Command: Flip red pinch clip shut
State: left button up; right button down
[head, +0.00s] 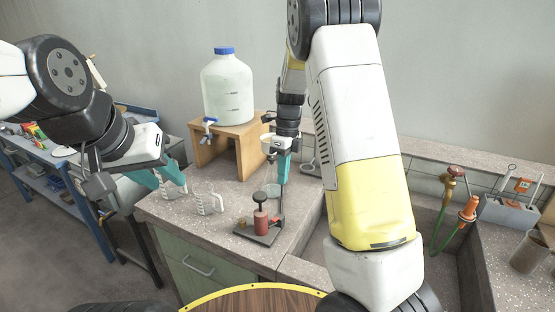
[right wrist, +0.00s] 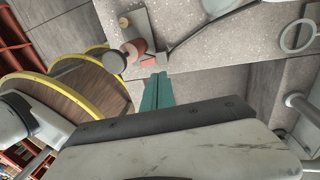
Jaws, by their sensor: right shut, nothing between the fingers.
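A small red clip (head: 276,220) sits low by the upright rod of a dark stand (head: 258,238) on the bench, beside a dark red cylinder (head: 261,220) with a black round top. In the right wrist view the red clip (right wrist: 149,60) lies just beyond my fingertips; whether its lever is up or down is too small to tell. My right gripper (head: 282,182) points down above the clip, its teal fingers together and empty. The fingers also show in the right wrist view (right wrist: 156,76).
A white carboy (head: 228,88) with a blue cap and tap sits on a wooden stool (head: 240,142) behind. A sink (head: 345,262) lies to the right. The bench front edge is close to the stand.

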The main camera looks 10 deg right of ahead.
aim_at(274, 220)
jog(key=shift+w+d+r, duration=0.2)
jog(key=shift+w+r, duration=0.1)
jog(key=shift+r, duration=0.4)
jog(key=shift+w+d+r, duration=0.15)
jog(key=shift+w+r, duration=0.1)
jog(key=shift+r, duration=0.45)
jog(key=shift+s+a+g+y, duration=0.1)
jog(key=shift+s+g+y, duration=0.1)
jog(key=shift+g+y, duration=0.85)
jog(key=shift+g+h, duration=0.25)
jog(key=x, duration=1.4)
